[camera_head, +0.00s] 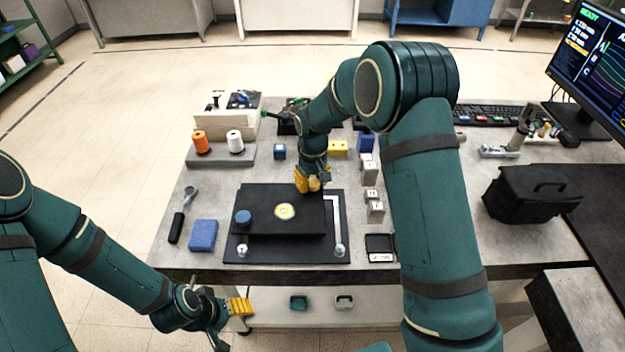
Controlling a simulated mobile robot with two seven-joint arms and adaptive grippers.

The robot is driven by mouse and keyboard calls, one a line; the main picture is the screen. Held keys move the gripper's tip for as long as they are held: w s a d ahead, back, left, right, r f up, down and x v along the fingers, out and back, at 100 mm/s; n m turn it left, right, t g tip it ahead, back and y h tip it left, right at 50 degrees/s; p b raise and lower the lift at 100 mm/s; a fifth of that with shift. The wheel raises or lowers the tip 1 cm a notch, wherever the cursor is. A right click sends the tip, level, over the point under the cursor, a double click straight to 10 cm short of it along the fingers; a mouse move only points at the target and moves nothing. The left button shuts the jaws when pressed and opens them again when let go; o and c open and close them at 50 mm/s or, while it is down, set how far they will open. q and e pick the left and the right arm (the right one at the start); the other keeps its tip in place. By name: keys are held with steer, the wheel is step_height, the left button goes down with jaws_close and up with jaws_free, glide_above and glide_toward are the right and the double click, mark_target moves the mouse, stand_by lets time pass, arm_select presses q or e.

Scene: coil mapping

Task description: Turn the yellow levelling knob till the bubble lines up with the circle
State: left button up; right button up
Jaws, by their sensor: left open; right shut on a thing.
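A black levelling plate (262,199) lies on a larger black base (336,251) on the bench. A pale yellow round bubble level (285,211) sits on the plate; its bubble and circle are too small to compare. A blue knob (243,217) stands at the plate's front left. My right gripper (309,186) points down at the plate's back right edge, shut on the yellow levelling knob, which its yellow fingers mostly hide. My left gripper (240,306) is open and empty, low in front of the bench edge, apart from the plate.
A blue block (203,236) and a black-handled tool (178,226) lie left of the plate. White labelled blocks (375,212) stand to its right. Orange (201,142) and white (235,141) spools stand behind. A black case (535,194) sits at right.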

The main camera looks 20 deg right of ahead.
mark_target(314, 181)
steer(key=m+p, duration=0.1)
steer(key=m, duration=0.4)
steer(key=shift+d+f+m, duration=0.1)
steer(key=shift+m, duration=0.2)
stand_by(0.4)
steer(key=o, duration=1.2)
steer(key=shift+d, duration=0.1)
step_height(314, 181, up, 12)
steer(key=shift+w, duration=0.1)
